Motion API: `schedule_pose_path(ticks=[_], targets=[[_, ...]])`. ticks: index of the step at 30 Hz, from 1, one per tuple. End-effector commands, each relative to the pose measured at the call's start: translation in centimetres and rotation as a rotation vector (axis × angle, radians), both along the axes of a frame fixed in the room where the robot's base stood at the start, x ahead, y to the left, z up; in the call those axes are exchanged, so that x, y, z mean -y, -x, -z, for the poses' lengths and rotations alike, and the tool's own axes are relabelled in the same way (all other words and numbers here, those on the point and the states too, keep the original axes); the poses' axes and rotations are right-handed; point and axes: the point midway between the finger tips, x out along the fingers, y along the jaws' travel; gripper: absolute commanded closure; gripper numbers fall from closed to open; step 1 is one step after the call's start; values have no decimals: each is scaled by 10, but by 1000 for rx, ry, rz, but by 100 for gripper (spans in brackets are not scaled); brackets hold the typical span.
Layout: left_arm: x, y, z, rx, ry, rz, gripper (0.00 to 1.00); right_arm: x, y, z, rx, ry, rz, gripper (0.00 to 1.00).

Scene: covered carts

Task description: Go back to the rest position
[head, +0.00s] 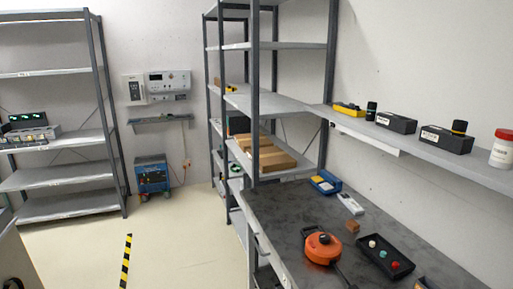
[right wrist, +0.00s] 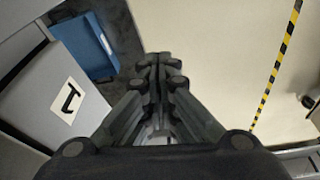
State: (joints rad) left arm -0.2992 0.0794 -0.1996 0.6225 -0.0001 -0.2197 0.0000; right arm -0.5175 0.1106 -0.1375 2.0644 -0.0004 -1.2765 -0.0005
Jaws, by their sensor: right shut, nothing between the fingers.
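My right gripper (right wrist: 157,62) shows in the right wrist view with its two fingers together and nothing between them. It hangs over the pale floor (right wrist: 205,70), apart from the furniture around it. My left gripper is in neither view. The head view shows no gripper.
A dark worktop (head: 290,205) at the right carries an orange device (head: 322,247) and a black tray (head: 385,256) with coloured knobs. A wall shelf (head: 440,157) holds black boxes. Metal racks (head: 65,207) stand at the left and centre. The floor by the striped tape (head: 126,262) is clear.

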Motion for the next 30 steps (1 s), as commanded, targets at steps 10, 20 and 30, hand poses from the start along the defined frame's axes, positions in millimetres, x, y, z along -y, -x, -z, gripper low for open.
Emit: schedule_pose_path(ticks=[10, 20, 30], targets=[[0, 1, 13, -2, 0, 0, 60, 3, 35, 160, -68, 6, -11, 100], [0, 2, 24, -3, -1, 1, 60, 16, 117, 277, -128, 13, -25, 100], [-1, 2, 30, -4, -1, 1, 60, 31, 193, 330, -166, 20, -35, 100]])
